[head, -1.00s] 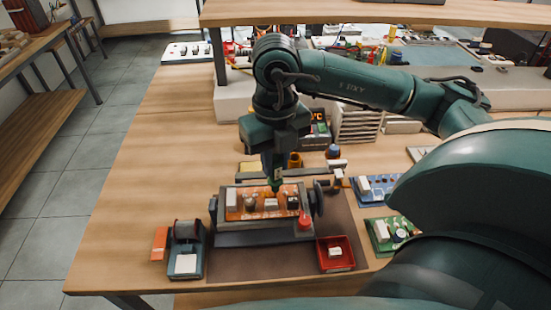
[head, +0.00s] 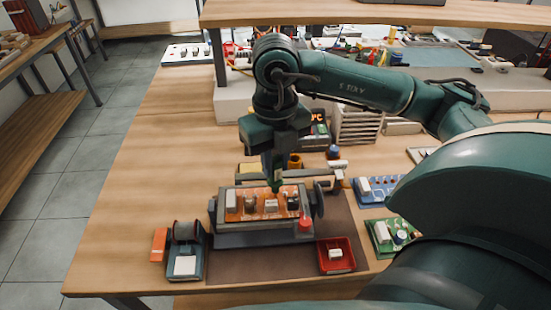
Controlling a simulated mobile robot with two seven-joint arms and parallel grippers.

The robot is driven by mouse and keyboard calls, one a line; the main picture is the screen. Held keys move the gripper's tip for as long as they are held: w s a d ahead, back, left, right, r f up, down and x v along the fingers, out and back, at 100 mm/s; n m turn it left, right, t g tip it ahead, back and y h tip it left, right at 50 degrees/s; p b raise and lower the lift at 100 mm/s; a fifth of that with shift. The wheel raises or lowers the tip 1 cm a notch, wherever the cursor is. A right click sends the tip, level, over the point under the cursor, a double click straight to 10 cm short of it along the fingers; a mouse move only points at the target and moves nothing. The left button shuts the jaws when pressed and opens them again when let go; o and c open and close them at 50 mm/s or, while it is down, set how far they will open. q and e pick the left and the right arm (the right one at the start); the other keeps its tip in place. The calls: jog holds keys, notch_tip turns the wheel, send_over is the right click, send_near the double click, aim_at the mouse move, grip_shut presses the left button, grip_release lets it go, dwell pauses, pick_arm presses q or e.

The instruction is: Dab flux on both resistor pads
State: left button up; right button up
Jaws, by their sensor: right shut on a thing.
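An orange circuit board (head: 236,213) with several components sits clamped in a grey holder (head: 262,239) on a brown mat. The resistor pads are too small to make out. My right gripper (head: 274,170) points down over the board's back edge, shut on a slim green-tipped tool (head: 277,186), probably the flux pen. The tool is mostly hidden by the gripper. Its tip is at or just above the board near the middle; I cannot tell whether it touches. My left gripper is not in view.
A red tray (head: 337,268) with a small white part stands front right of the holder. A spool stand (head: 185,263) stands at left. Blue (head: 378,190) and green (head: 383,243) boards lie to the right.

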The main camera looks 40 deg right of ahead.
jog(key=shift+f+b, duration=0.5)
jog(key=shift+b, duration=0.05)
dwell(1.4)
jog(key=shift+r, duration=0.15)
jog(key=shift+r+p, duration=1.55)
jog(key=shift+r, duration=0.7)
jog(key=shift+f, duration=0.15)
